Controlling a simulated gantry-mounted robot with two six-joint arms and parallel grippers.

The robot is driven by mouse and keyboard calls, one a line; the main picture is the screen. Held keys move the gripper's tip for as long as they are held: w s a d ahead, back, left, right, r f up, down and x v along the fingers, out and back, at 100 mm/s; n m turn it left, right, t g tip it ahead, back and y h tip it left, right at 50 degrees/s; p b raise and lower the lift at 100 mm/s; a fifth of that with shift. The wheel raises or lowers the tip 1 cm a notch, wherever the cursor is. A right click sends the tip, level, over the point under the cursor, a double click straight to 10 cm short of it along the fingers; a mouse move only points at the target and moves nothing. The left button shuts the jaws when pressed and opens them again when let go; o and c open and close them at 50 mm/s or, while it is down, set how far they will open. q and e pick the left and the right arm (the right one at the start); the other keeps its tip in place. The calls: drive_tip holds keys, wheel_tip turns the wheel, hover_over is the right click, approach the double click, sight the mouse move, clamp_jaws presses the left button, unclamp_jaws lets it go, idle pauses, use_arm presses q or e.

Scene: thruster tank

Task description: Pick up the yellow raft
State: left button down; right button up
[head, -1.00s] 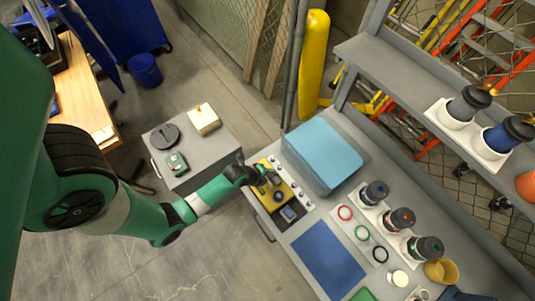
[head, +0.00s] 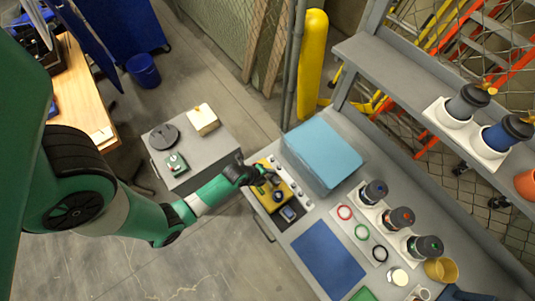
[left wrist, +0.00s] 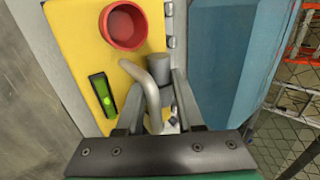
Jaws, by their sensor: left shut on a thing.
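The yellow raft (head: 266,203) lies on the grey bench, beside the blue tank (head: 324,152). In the left wrist view the raft (left wrist: 75,35) is a flat yellow board with a red round cup (left wrist: 124,25), a green level (left wrist: 103,95), a grey cylinder (left wrist: 159,68) and a pale curved handle (left wrist: 152,90). My left gripper (left wrist: 157,118) is over the raft with its fingers shut around the handle. In the head view my left gripper (head: 262,178) covers part of the raft. My right gripper is not in view.
A row of small grey knobs (head: 282,170) runs between raft and tank. To the right are a blue mat (head: 328,260), coloured rings (head: 345,212) and several thrusters (head: 374,192). A grey cabinet (head: 212,150) stands left. A shelf (head: 400,70) overhangs the bench's back.

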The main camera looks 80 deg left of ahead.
use_arm(q)
drive_tip(key=shift+r, duration=0.5)
wheel_tip(320, 180, up, 3)
drive_tip(key=shift+s+d+f+p, duration=0.1)
drive_tip(key=shift+s+d+p, duration=0.05)
drive_tip(key=shift+p, duration=0.5)
wheel_tip(320, 180, up, 6)
drive_tip(key=p, duration=0.4)
hover_over(262, 188)
drive_tip(key=s+d+r, duration=0.3)
drive_tip(key=s+d, duration=0.3)
drive_tip(key=shift+s+d+r, duration=0.15)
drive_tip(key=shift+s+d, duration=0.05)
drive_tip(key=shift+s, duration=0.05)
